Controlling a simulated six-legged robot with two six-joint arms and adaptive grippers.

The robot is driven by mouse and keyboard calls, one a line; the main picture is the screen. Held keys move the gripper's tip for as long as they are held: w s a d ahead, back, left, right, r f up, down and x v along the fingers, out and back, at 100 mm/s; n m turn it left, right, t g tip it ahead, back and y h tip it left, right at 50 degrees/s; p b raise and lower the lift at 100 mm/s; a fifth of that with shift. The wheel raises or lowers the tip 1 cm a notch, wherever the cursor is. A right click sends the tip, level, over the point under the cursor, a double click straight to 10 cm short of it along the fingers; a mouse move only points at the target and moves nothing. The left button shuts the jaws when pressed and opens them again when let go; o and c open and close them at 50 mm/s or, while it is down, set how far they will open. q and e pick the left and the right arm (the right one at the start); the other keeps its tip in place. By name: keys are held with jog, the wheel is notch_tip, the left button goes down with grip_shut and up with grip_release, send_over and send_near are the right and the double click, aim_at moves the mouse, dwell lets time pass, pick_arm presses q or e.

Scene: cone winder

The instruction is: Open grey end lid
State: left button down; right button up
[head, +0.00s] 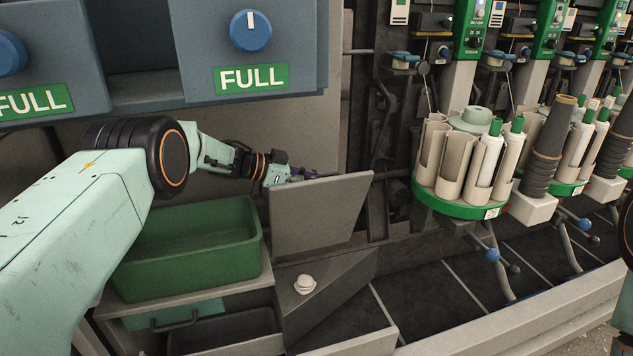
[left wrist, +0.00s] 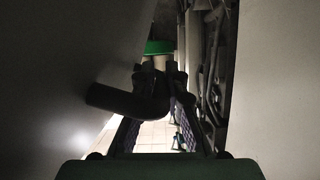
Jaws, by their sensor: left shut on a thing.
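The grey end lid (head: 320,218) stands raised, close to upright, above the grey end housing, with its broad flat face toward the head camera. My left gripper (head: 310,174) is at the lid's upper edge, partly hidden behind it. In the left wrist view, a dark rounded handle (left wrist: 128,101) runs to the fingers of the left gripper (left wrist: 158,88), which are shut on it. The exact contact is dim and partly hidden. My right gripper is outside both views.
A green bin (head: 190,245) stands left of the lid, above an open drawer (head: 225,332). A white knob (head: 305,284) sits on the grey housing (head: 328,285). Blue-grey control boxes (head: 250,75) hang above. A green-rimmed carousel (head: 450,204) with bobbins stands right.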

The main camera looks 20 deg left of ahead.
pick_arm(q)
jog(key=shift+r, duration=0.2)
jog(key=c, duration=1.7)
grip_release()
jog(key=shift+d, duration=0.1)
jog(key=shift+o, duration=0.2)
jog(key=shift+f, duration=0.1)
jog(key=shift+s, duration=0.1)
